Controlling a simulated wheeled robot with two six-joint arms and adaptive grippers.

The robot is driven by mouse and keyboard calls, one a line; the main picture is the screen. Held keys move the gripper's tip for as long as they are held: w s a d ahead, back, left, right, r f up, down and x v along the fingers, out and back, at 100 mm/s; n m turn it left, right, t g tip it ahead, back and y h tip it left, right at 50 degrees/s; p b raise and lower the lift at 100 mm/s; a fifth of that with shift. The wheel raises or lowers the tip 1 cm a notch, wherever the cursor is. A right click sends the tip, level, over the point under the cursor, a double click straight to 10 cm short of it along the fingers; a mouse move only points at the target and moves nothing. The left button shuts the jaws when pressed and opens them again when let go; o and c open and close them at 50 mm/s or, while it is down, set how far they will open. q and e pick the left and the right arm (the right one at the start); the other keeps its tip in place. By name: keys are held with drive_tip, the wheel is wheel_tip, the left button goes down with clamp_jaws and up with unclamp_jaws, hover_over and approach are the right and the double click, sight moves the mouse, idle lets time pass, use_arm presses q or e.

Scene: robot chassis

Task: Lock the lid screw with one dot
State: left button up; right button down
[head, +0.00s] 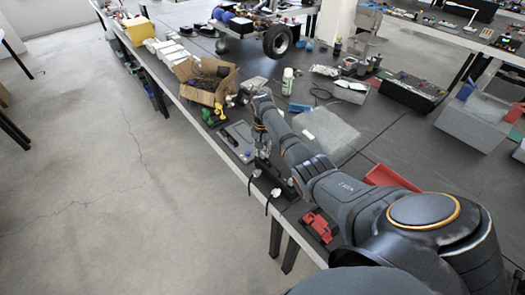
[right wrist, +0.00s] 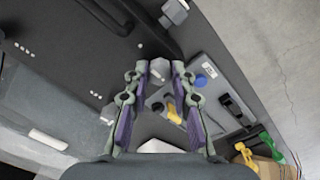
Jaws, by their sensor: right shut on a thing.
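My right gripper (head: 263,145) reaches down over the near edge of the workbench in the head view. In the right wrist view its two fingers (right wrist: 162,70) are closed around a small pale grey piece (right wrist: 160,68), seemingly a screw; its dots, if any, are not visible. A pale hex-shaped piece (right wrist: 175,12) stands at the top. Another pale piece (right wrist: 160,146) is between the finger bases. My left gripper is not in view.
A grey plate (right wrist: 205,75) with a blue knob (right wrist: 201,81) and a black clip (right wrist: 237,105) lies beside the panel. Open floor lies left.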

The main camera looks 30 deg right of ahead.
drive_tip(key=m+p, duration=0.2)
drive_tip(key=m, duration=0.1)
drive_tip(key=shift+r, duration=0.25)
drive_tip(key=m+p, duration=0.2)
drive_tip(key=m, duration=0.2)
drive_tip(key=shift+f+m+p, duration=0.1)
drive_tip(key=shift+m+p, duration=0.2)
drive_tip(key=shift+p, duration=0.05)
drive_tip(key=m+p, duration=0.1)
drive_tip(key=m, duration=0.4)
drive_tip(key=m+p, duration=0.1)
drive_tip(key=m, duration=0.4)
drive_tip(key=shift+w+f, duration=0.1)
drive_tip(key=shift+m, duration=0.3)
drive_tip(key=c, duration=1.1)
unclamp_jaws()
